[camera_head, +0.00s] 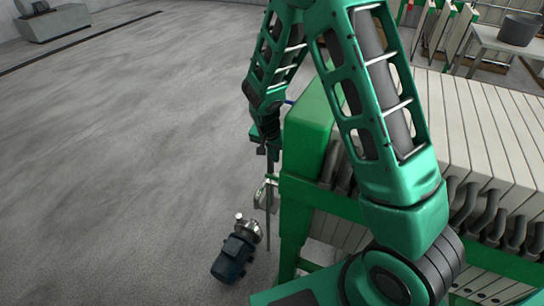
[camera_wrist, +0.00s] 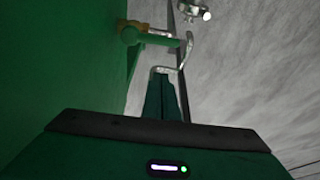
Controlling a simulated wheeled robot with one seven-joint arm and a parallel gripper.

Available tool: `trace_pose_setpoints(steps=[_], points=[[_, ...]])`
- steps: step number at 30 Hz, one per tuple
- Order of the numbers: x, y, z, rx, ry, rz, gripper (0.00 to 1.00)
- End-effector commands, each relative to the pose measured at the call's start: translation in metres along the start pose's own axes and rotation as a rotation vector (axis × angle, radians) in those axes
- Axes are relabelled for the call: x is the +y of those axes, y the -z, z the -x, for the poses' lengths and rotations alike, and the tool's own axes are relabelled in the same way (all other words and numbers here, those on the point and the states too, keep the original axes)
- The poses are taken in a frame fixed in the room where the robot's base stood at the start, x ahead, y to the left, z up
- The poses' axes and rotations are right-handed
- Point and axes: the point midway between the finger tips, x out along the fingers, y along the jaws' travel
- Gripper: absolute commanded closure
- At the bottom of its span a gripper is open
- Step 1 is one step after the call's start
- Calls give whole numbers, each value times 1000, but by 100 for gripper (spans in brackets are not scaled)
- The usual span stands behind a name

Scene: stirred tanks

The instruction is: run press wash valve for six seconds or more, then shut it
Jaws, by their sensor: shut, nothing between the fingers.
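The filter press has a green end frame (camera_head: 308,135) and a row of pale plates (camera_head: 480,130). A small silver valve fitting (camera_head: 262,192) sits low at the left side of this frame, beside a thin dark upright pipe (camera_head: 268,225). In the wrist view a green stub (camera_wrist: 131,36) sticks out beside a bent silver lever (camera_wrist: 189,48). My gripper is shut and empty, its fingers together (camera_wrist: 163,82) right at the lower bend of the lever. Whether they touch it I cannot tell. In the head view my gripper (camera_head: 263,147) is above the valve fitting.
A dark motor pump (camera_head: 236,252) lies on the floor below the valve. Grey hoses (camera_head: 490,215) line the press side. A table (camera_head: 500,43) with a dark bucket (camera_head: 519,29) stands at the far right.

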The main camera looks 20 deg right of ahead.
Motion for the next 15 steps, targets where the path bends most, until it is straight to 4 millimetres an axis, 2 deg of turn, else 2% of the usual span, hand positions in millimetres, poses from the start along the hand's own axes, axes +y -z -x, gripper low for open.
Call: trace_pose_setpoints(steps=[3,12,13,15], points=[[2,1,-23,-1,-4,-3,100],[3,2,-70,0,-2,-4,100],[3,2,-74,0,-3,-4,100],[1,-7,-66,0,2,0,100]])
